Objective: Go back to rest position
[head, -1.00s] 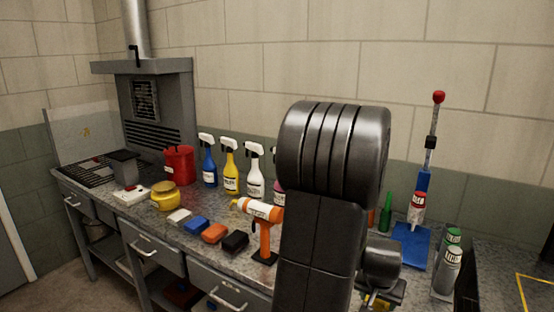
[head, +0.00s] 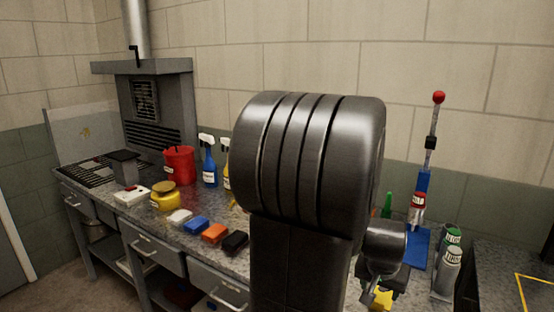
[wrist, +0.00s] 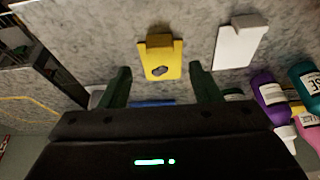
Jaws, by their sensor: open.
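My gripper (wrist: 160,88) shows in the wrist view with its two dark green fingers apart and nothing between them. A yellow piece (wrist: 158,62) lies on the bench just beyond the fingertips, and a white piece (wrist: 238,42) lies to its right. In the head view my dark arm fills the middle and hides part of the bench. The gripper end is low at the right of the arm, mostly hidden, with a bit of yellow (head: 382,297) beside it.
The bench (head: 130,215) carries a red bucket (head: 179,164), a blue spray bottle (head: 209,165), a yellow pot (head: 165,198), several coloured blocks (head: 214,233), and a blue stand with a red-topped lever (head: 438,98). Cans (head: 448,268) stand at the right. A purple bottle (wrist: 268,92) is close right of the gripper.

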